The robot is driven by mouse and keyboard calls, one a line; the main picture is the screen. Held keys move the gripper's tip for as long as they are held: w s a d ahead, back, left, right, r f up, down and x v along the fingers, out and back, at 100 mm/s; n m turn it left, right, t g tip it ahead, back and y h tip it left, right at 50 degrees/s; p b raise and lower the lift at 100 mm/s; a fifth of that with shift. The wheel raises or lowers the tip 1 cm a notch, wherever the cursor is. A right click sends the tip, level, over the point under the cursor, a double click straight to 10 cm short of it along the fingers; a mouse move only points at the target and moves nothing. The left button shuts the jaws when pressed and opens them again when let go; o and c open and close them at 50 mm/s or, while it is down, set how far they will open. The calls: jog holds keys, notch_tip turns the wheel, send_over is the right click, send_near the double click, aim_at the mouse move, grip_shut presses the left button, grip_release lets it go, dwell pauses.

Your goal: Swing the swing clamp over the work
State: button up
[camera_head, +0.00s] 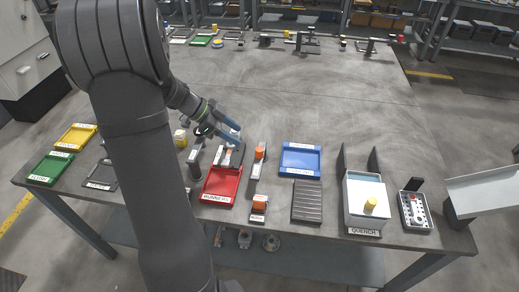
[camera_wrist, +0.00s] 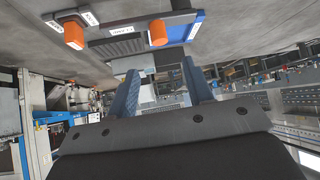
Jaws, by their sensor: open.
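My gripper (camera_head: 229,134) is over the left-middle of the table in the head view, above a dark fixture (camera_head: 237,157) with pale parts on it. Its two blue fingers stand apart in the wrist view (camera_wrist: 163,92), with nothing seen held between them. The fixture is partly hidden by the gripper, and I cannot make out for certain which part is the swing clamp or how its arm is turned. I cannot tell whether the fingers touch anything.
A red RUNNERS tray (camera_head: 222,186) lies in front of the fixture. Orange-topped pieces (camera_head: 260,153) (camera_head: 259,201) stand to its right. A blue tray (camera_head: 301,146), a dark ribbed block (camera_head: 307,216) and the QUENCH tank (camera_head: 365,222) are farther right. The table behind is mostly clear.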

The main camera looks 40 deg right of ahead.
aim_at(259, 149)
jog(key=x, duration=1.1)
jog(key=shift+s+d+f, duration=0.1)
jog(key=shift+d+f, duration=0.05)
jog(key=shift+d, duration=0.05)
grip_shut()
